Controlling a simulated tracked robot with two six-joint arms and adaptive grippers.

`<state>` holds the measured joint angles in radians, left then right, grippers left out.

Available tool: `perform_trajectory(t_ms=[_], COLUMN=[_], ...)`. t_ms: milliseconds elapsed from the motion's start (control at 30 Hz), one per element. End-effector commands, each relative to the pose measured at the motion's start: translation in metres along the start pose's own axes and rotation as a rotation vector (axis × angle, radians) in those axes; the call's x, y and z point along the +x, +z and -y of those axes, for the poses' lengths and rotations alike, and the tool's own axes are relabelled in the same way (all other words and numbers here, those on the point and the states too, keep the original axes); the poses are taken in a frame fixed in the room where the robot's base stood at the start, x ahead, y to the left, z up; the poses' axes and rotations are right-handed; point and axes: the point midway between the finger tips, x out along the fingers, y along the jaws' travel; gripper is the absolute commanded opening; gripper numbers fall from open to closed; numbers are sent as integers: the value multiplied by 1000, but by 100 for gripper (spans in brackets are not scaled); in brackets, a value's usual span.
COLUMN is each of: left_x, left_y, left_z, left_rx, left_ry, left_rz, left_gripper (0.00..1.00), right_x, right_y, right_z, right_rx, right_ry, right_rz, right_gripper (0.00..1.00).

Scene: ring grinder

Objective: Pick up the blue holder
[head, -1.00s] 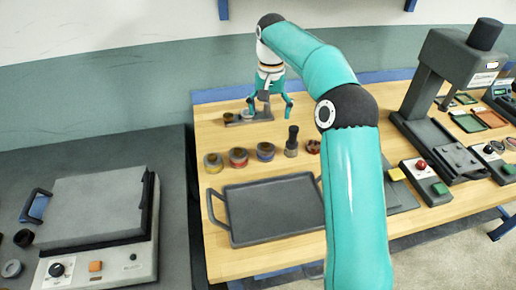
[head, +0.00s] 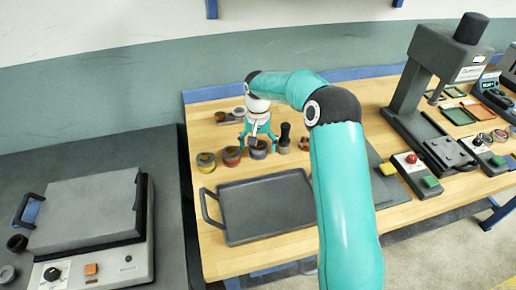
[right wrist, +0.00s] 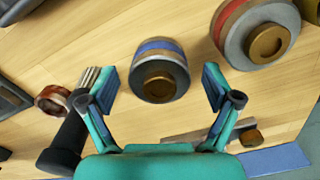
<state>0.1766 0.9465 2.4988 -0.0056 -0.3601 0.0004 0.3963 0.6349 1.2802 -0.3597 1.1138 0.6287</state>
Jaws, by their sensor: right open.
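The blue holder (head: 258,152) is a short round dark pot with a blue band, standing in the row on the wooden table. In the right wrist view its blue band and brown top knob show on the blue holder (right wrist: 158,70). My right gripper (head: 259,139) is open and points down just above it. In the right wrist view the two fingers of my right gripper (right wrist: 160,88) are spread to either side of the holder, apart from it. The fingers partly cover the holder in the head view. My left gripper is not in view.
A red-banded holder (head: 231,156) and a yellowish one (head: 206,162) stand to its left, a dark-handled stamp or brush (head: 284,142) to its right. A grey tray (head: 250,215) lies in front. A press (head: 425,90) stands at right, a hotplate-like machine (head: 85,215) at left.

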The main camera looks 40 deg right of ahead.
Motion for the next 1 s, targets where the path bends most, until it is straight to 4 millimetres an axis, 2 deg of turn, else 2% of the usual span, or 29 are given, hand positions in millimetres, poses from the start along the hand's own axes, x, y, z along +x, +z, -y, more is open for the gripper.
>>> perform_trajectory(t_ms=[100, 333, 367, 867, 1000], left_x=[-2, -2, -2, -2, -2], left_y=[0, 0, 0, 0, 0], left_z=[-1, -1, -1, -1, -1], left_rx=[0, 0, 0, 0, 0], left_ry=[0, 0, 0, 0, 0], left_rz=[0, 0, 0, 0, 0], left_gripper=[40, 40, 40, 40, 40], right_x=[9, 11, 11, 11, 9], right_y=[0, 0, 0, 0, -1], right_z=[0, 0, 0, 0, 0], right_rx=[1, 0, 0, 0, 1], right_ry=[0, 0, 0, -1, -3], right_rz=[0, -1, -1, -1, -4], right_gripper=[89, 89, 86, 2, 0])
